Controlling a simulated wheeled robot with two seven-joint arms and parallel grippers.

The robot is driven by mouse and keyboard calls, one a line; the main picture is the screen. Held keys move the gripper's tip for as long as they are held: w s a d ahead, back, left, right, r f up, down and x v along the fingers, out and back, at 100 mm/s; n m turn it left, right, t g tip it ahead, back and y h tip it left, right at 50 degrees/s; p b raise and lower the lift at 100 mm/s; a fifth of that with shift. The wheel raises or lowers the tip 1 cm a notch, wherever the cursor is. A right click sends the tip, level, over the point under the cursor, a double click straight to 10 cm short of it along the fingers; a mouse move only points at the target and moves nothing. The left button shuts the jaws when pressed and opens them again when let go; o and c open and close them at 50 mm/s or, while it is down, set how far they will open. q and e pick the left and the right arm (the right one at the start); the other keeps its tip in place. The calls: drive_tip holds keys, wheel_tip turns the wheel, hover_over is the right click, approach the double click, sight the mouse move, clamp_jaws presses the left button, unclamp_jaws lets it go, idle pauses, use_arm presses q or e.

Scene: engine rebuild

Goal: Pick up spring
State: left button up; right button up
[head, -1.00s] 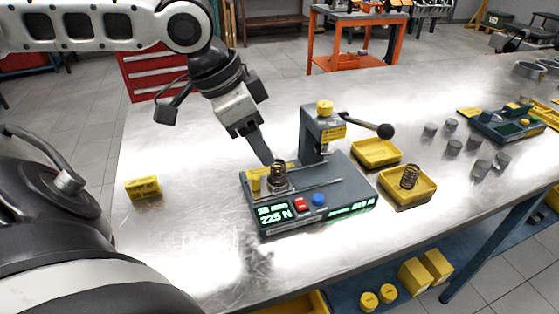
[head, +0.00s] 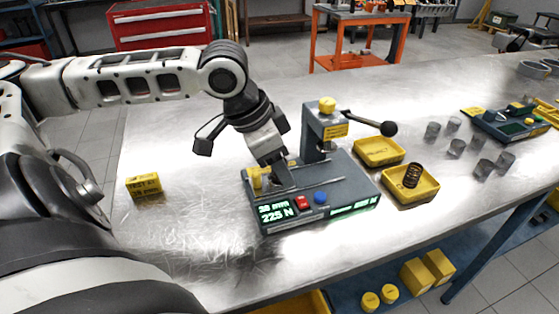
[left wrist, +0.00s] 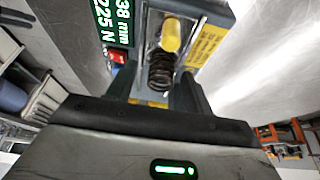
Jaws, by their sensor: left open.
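A dark coil spring (left wrist: 160,73) stands on the grey spring tester (head: 345,192), under the yellow-tipped plunger (left wrist: 171,36) in the left wrist view. My left gripper (head: 279,178) is lowered over the tester and hides this spring in the head view. In the left wrist view its two open fingers (left wrist: 156,84) stand on either side of the spring; I cannot tell if they touch it. A second dark spring (head: 413,174) stands in the front yellow tray (head: 410,198). My right gripper is not in view.
An empty yellow tray (head: 379,151) sits behind the front one. The tester's upright post (head: 318,130) and black-knobbed lever (head: 388,128) rise beside my left gripper. Several grey cylinders stand at right. A yellow block (head: 145,185) lies at left; the table around it is clear.

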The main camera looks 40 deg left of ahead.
use_arm(q)
clamp_jaws()
drive_tip(key=shift+r, duration=0.15)
